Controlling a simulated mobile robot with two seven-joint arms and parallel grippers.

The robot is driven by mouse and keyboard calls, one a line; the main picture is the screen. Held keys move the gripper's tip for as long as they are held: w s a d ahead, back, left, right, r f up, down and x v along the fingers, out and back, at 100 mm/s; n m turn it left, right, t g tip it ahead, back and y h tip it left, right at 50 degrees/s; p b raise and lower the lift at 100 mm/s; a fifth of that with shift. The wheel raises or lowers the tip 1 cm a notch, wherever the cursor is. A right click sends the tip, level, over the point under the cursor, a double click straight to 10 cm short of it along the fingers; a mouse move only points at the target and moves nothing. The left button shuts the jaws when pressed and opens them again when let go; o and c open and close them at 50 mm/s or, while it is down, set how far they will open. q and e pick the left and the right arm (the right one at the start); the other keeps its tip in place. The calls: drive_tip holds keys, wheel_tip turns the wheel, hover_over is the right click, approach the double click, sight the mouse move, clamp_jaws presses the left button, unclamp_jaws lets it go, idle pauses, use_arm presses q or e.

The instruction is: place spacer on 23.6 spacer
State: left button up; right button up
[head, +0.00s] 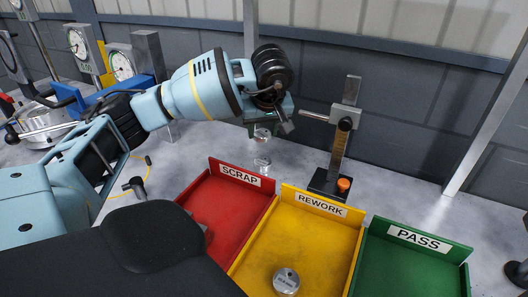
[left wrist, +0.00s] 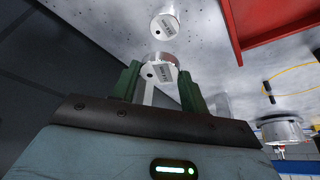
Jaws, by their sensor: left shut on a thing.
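My left gripper (head: 264,124) points down over the table behind the red tray. It is shut on a small silver labelled spacer (head: 262,135). In the left wrist view this spacer (left wrist: 160,71) sits between the two green fingers (left wrist: 160,85). A second silver spacer (head: 262,163) stands on the grey table just below the held one, with a visible gap between them. It also shows in the left wrist view (left wrist: 165,23) beyond the fingertips. The label print is too small to read. My right gripper is out of view.
A red SCRAP tray (head: 212,163), a yellow REWORK tray (head: 290,188) and a green PASS tray (head: 372,222) stand in front. A silver spacer (head: 286,281) lies in the yellow tray. A height gauge (head: 340,150) stands right of the gripper. Dial gauges (head: 121,66) stand at left.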

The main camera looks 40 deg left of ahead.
sight(262, 160)
use_arm(q)
drive_tip(key=shift+f, duration=3.75)
drive_tip(key=shift+f, duration=0.1)
drive_tip(key=o, duration=1.1)
drive_tip(key=shift+f, duration=0.1)
drive_tip(key=v, duration=1.2)
